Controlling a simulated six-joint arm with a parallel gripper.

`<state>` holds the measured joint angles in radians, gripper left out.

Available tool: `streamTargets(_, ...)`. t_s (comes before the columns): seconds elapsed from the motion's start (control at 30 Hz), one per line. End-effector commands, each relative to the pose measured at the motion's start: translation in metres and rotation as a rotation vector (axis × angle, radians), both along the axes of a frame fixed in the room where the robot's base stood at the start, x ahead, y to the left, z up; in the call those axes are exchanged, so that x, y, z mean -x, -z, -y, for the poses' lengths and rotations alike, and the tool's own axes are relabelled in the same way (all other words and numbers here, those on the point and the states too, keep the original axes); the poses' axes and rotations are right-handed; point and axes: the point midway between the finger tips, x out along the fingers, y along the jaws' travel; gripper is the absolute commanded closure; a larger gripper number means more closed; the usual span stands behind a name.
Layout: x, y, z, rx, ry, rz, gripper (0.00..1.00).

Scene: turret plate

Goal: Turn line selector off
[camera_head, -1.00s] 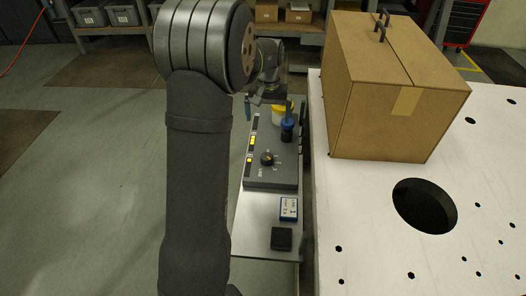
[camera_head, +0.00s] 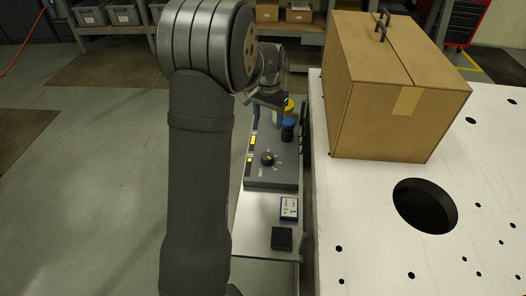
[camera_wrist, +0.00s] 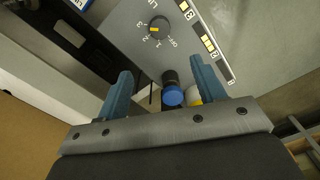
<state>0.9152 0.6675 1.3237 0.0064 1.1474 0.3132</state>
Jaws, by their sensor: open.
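The line selector is a round black knob (camera_wrist: 158,28) on a sloped grey panel (camera_wrist: 120,18), with a small yellow mark and the labels OFF, 1, 2 and 3 around it. The mark seems to point to the lower left in the wrist view, toward 2 or 3; I cannot tell which. In the head view the knob (camera_head: 267,158) sits on the near part of the panel. My gripper (camera_wrist: 160,68) is open and empty, its two blue fingers apart. In the head view my gripper (camera_head: 268,112) is above the panel's far end, behind the knob and not touching it.
A blue-and-white device (camera_head: 289,208) and a black block (camera_head: 281,238) lie in front of the panel. A large cardboard box (camera_head: 385,105) stands right on a white table (camera_head: 350,220).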

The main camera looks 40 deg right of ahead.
Motion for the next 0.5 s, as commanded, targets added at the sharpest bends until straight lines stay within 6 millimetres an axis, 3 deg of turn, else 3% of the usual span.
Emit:
streamTargets(0.1,0.0,0.005,0.0,-0.001,0.123,0.001,0.37)
streamTargets(0.27,0.001,0.012,-0.001,-0.003,0.185,0.001,0.37)
streamTargets(0.5,0.0,0.051,-0.001,-0.005,0.184,-0.002,0.37)
